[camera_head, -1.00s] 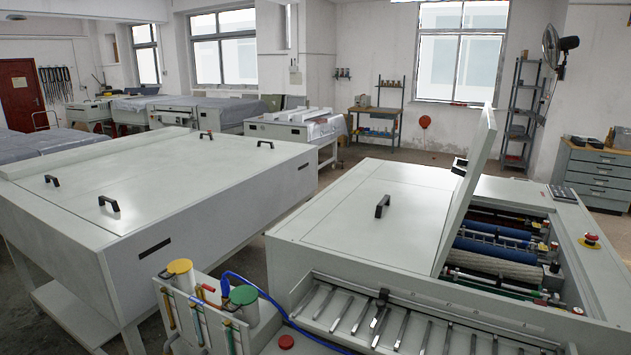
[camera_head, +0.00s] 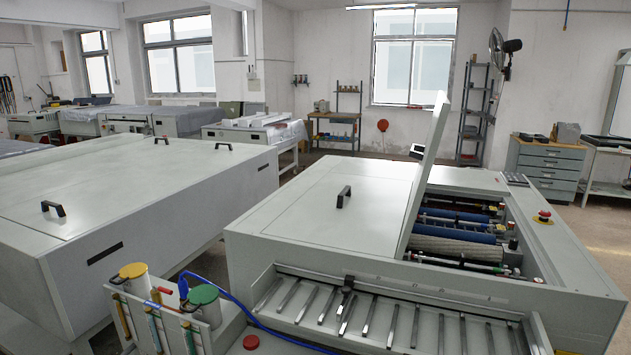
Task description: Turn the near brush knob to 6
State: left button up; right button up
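The plate processor (camera_head: 300,205) stands at the centre right with its lid (camera_head: 428,170) tilted open. Inside the opening lie blue rollers (camera_head: 455,230) and a pale textured roller (camera_head: 455,248). Small dark knobs (camera_head: 513,244) show along the right inner side of the opening; I cannot tell which is the near brush knob or read any number. Neither of my grippers is in view.
A red emergency button (camera_head: 544,215) sits on the processor's right top. A slatted feed tray (camera_head: 390,320) is at its front. Bottles with yellow (camera_head: 133,270) and green (camera_head: 202,295) caps and a blue hose (camera_head: 225,295) stand front left. A large grey cabinet (camera_head: 130,200) fills the left.

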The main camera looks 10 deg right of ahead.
aim_at(513, 246)
jog(key=i+j, duration=0.15)
jog(key=j, duration=0.25)
jog(key=i+j, duration=0.1)
jog(key=j, duration=0.3)
jog(key=i+j, duration=0.15)
jog(key=j, duration=0.25)
jog(key=j+z, duration=0.2)
jog(key=z, duration=0.3)
jog(key=j+z, duration=0.3)
jog(key=z, duration=0.15)
jog(key=j+z, duration=0.25)
jog(key=z, duration=0.25)
jog(key=i+l+u, duration=0.1)
jog(key=l+u, duration=0.4)
jog(key=u, duration=0.25)
jog(key=l+u, duration=0.45)
jog(key=l, duration=0.35)
jog(key=k+l+u, duration=0.1)
jog(key=l, duration=0.8)
jog(key=k+l+u, duration=0.15)
jog(key=l, duration=0.3)
jog(key=l+u, duration=0.1)
jog(key=l, duration=0.35)
jog(key=k+l+u, duration=0.1)
jog(key=l, duration=0.3)
